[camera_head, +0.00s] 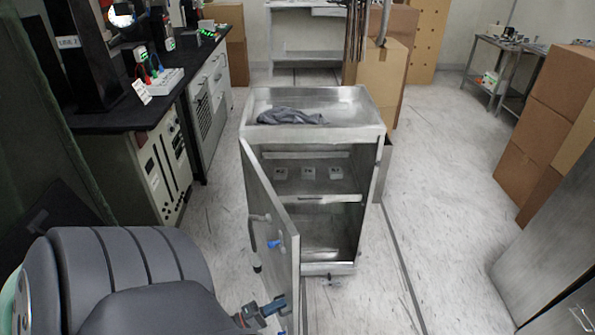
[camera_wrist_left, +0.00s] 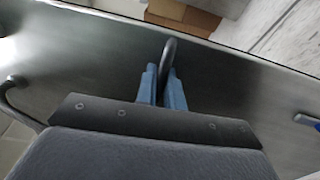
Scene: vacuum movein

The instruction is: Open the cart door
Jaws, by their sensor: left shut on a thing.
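The metal cart (camera_head: 315,128) stands in the middle of the head view. Its door (camera_head: 272,230) is hinged on the left and stands swung well open toward me, so the shelves inside show. My left gripper (camera_head: 277,307) is at the lower part of the door in the head view. In the left wrist view its blue fingers (camera_wrist_left: 161,88) are shut around a dark curved handle (camera_wrist_left: 169,56) on the door's metal panel (camera_wrist_left: 110,50). My right gripper is not in view.
A grey cloth (camera_head: 290,117) lies in the cart's top tray. Small white boxes (camera_head: 308,173) sit on a shelf inside. A black-topped bench (camera_head: 125,118) stands left, cardboard boxes (camera_head: 545,130) right. The floor (camera_head: 435,200) right of the cart is clear.

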